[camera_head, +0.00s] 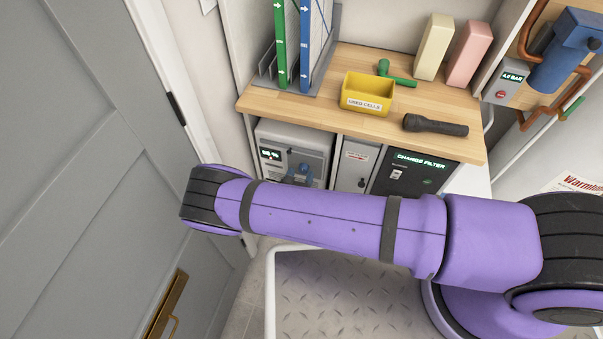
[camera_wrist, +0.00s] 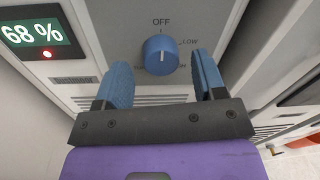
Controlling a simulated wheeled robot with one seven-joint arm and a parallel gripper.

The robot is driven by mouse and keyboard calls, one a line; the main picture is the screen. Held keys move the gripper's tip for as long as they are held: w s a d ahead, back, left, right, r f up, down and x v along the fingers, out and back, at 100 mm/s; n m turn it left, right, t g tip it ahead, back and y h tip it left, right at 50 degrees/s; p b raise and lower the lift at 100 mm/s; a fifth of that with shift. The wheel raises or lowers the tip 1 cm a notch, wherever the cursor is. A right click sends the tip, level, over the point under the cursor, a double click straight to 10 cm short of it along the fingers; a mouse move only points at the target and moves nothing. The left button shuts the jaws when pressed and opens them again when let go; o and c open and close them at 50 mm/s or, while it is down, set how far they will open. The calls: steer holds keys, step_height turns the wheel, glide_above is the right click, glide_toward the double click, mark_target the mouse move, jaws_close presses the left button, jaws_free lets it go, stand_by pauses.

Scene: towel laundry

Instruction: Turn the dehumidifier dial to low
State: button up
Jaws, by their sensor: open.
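The dehumidifier (camera_head: 290,137) is a pale grey box under the wooden counter, and its front panel (camera_wrist: 82,20) fills the wrist view. Its blue round dial (camera_wrist: 160,57) has a white mark pointing up at OFF. LOW is printed to the dial's upper right; the lower labels are partly hidden. The display (camera_wrist: 35,32) reads 68 %, with a red light below. My gripper (camera_wrist: 161,68) is open, with one blue finger on each side of the dial and visible gaps between. In the head view my purple arm hides much of the lower front.
Beside the dehumidifier are a grey cabinet (camera_head: 354,165) and a black unit (camera_head: 410,178) showing CHANGE FILTER. A grey door (camera_head: 90,150) stands at left.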

steer(key=shift+w+d, duration=0.25)
steer(key=shift+w, duration=0.25)
steer(key=c, duration=0.9)
steer(key=shift+m, duration=0.5)
steer(key=m, duration=0.2)
steer(key=shift+m, duration=0.4)
steer(key=m, duration=0.3)
steer(key=shift+m, duration=0.3)
steer(key=m, duration=0.6)
steer(key=shift+y, duration=0.4)
